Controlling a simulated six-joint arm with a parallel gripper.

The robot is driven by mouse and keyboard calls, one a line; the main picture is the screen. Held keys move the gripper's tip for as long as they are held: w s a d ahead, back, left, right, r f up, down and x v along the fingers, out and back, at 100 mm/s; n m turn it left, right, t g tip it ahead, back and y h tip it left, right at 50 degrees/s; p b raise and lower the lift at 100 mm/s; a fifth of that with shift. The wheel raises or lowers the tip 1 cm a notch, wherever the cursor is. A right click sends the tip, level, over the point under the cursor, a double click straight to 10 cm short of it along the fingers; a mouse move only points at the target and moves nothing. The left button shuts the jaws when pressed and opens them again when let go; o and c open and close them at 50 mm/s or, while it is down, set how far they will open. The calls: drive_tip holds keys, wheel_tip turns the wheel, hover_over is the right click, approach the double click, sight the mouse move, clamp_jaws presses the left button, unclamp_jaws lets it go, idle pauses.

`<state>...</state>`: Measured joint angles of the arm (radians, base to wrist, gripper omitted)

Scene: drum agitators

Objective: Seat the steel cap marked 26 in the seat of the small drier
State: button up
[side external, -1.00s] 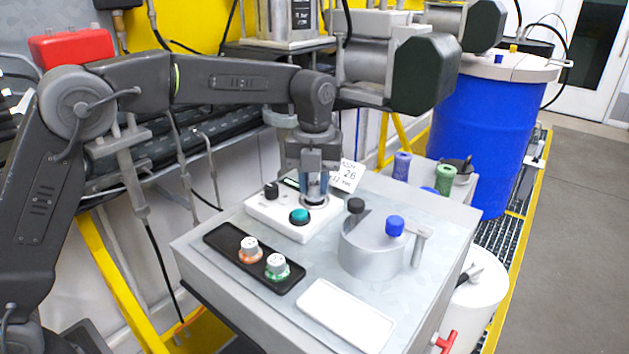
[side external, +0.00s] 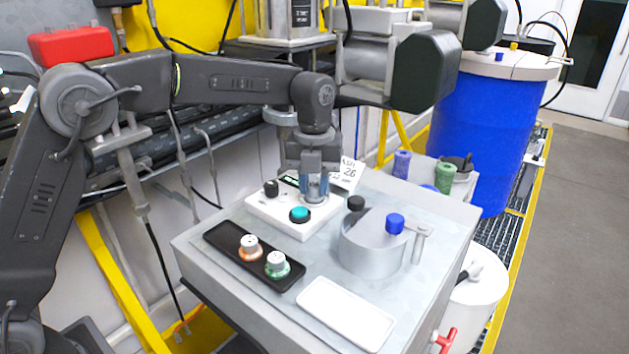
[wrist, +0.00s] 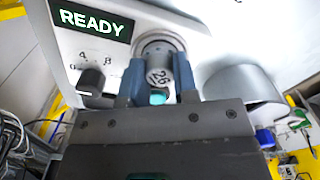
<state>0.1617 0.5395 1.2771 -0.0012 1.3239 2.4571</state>
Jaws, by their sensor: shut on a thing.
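The small drier (side external: 270,218) is a white box with a black knob, a teal button and a display that reads READY in the wrist view. Its round metal seat (wrist: 160,42) shows just beyond my gripper. My gripper (side external: 316,196) is shut on the steel cap marked 26 (wrist: 158,74), between its blue fingers, which also show in the wrist view (wrist: 159,84). The cap overlaps the near part of the seat ring in that view. I cannot tell whether it touches the seat. In the side view the fingers hide the cap and most of the seat.
A black tray (side external: 231,261) holds two white-topped pieces with orange and green bases. A silver drum (side external: 372,252) with a blue knob stands right of the drier. A white tray (side external: 345,314) lies in front. A card marked 26 (side external: 348,174) stands behind.

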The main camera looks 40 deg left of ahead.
drive_tip(key=o, duration=1)
drive_tip(key=shift+o, duration=0.2)
drive_tip(key=o, duration=0.3)
drive_tip(key=shift+r, duration=0.2)
drive_tip(key=shift+r, duration=3.55)
